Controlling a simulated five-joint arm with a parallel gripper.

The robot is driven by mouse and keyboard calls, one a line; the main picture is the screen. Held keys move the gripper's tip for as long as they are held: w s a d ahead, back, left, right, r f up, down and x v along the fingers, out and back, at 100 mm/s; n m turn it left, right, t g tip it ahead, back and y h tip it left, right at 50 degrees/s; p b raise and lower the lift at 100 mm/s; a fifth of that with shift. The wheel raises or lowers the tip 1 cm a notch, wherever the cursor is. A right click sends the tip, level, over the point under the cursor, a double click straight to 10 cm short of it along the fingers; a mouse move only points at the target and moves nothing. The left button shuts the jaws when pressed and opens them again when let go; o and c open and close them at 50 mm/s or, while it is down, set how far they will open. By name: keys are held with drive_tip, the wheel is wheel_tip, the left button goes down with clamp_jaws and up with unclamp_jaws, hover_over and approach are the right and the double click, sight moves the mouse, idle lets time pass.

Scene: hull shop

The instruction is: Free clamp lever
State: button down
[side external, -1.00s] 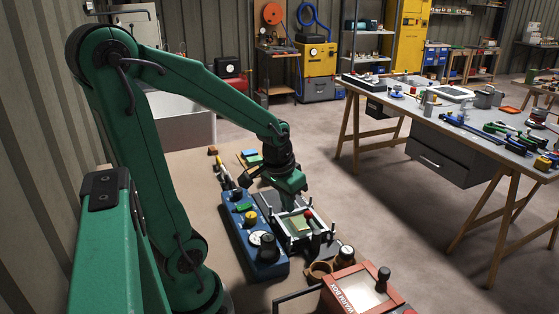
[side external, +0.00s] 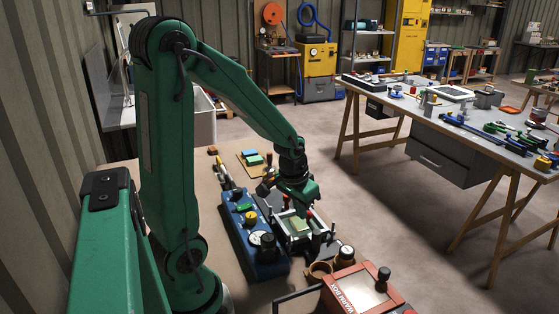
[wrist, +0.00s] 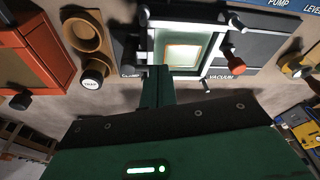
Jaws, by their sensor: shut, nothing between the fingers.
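A clamp fixture with a pale metal frame (side external: 291,240) stands on the bench, and a green-yellow panel (side external: 300,226) lies inside it. In the wrist view the panel (wrist: 184,52) looks lit. A red-knobbed lever (wrist: 237,38) stands at the frame's right side there; its red knob also shows in the side view (side external: 310,214). My gripper (side external: 302,207) is over the far part of the frame, close to the red knob; contact cannot be told. Its green fingers (wrist: 157,88) are shut and empty at the frame's near edge.
A blue control unit (side external: 252,238) with knobs is left of the fixture. A red warm box (side external: 360,290) and a brown cup holder (side external: 320,268) stand in front. Coloured blocks (side external: 252,158) lie on a board behind.

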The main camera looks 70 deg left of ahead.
drive_tip(key=shift+w+a+m, duration=0.15)
drive_tip(key=shift+w+m, duration=0.1)
drive_tip(key=shift+m, duration=0.35)
idle(0.6)
drive_tip(key=shift+m, duration=0.9)
drive_tip(key=shift+w+d, duration=0.2)
drive_tip(key=shift+w, duration=0.8)
drive_tip(key=shift+w+d, duration=0.15)
drive_tip(key=shift+w, duration=0.8)
drive_tip(key=shift+w+d, duration=0.2)
drive_tip(key=shift+w, duration=0.8)
drive_tip(key=shift+w+d, duration=0.1)
drive_tip(key=shift+d, duration=0.05)
drive_tip(key=s+a+r, duration=0.3)
drive_tip(key=a+r, duration=0.2)
drive_tip(key=r, duration=0.6)
drive_tip(key=shift+s, duration=0.15)
